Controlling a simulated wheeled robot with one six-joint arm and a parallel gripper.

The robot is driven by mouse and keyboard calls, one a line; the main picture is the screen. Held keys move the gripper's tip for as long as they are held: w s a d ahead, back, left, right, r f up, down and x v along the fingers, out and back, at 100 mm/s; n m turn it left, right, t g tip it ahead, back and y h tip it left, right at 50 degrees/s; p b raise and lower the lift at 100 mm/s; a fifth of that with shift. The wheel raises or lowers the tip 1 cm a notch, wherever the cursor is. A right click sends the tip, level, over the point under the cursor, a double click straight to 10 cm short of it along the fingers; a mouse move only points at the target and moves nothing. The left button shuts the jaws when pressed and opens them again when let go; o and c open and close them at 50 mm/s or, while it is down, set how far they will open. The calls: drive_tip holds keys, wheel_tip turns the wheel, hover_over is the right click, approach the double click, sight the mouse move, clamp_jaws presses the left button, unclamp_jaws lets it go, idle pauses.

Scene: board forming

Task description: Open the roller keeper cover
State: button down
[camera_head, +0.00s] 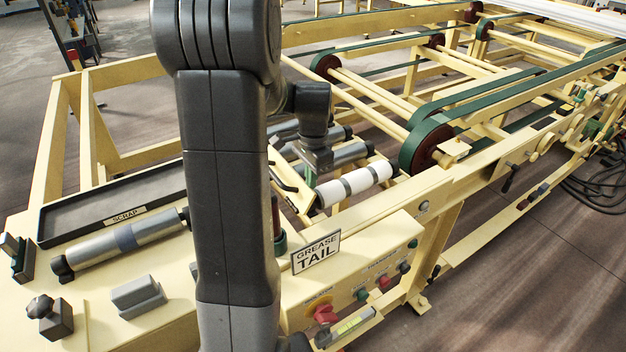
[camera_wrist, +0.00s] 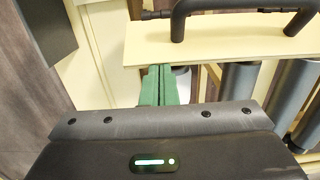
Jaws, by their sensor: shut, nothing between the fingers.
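A cream plate with a dark bar handle, which looks like the roller keeper cover (camera_head: 297,197), lies beside the white roller (camera_head: 355,184) in the head view. In the wrist view the cover (camera_wrist: 222,50) spans the top, with the handle (camera_wrist: 240,12) on it. My gripper (camera_wrist: 159,72) has its green fingers together with nothing between them, close to the cover's near edge. I cannot tell whether they touch it. In the head view my gripper (camera_head: 309,177) is small and partly hidden, and my arm hides part of the cover's surroundings.
Grey rollers (camera_wrist: 240,82) lie right of my fingers. The GREASE TAIL sign (camera_head: 316,251) and a control panel with a red switch (camera_head: 325,313) stand in front. A SCRAP tray (camera_head: 110,205) and a loose grey roller (camera_head: 125,240) are at left. Green belts (camera_head: 430,128) run behind.

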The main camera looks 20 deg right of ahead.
drive_tip(key=shift+a+r+b, duration=0.1)
drive_tip(key=shift+a+b, duration=0.3)
drive_tip(key=shift+a, duration=0.1)
drive_tip(key=shift+s+a+r+h+b, duration=0.15)
drive_tip(key=shift+a+h+b, duration=0.55)
drive_tip(key=shift+h+b, duration=0.25)
drive_tip(key=shift+s+a+r+h+b, duration=0.1)
drive_tip(key=shift+a+r+h+b, duration=0.15)
drive_tip(key=shift+a+h+b, duration=0.3)
drive_tip(key=shift+s+a+r+b, duration=0.15)
drive_tip(key=shift+a+b, duration=0.1)
drive_tip(key=shift+a, duration=0.15)
drive_tip(key=shift+a+r+b, duration=0.1)
drive_tip(key=shift+a+b, duration=0.1)
drive_tip(key=shift+a, duration=0.3)
drive_tip(key=d, duration=0.1)
drive_tip(key=d+r, duration=0.1)
drive_tip(key=d, duration=0.1)
drive_tip(key=shift+w+d+r, duration=0.35)
drive_tip(key=shift+w+d, duration=0.05)
drive_tip(key=a+r, duration=0.4)
drive_tip(key=r, duration=0.3)
drive_tip(key=shift+s+a+r, duration=0.25)
drive_tip(key=shift+s+r, duration=0.15)
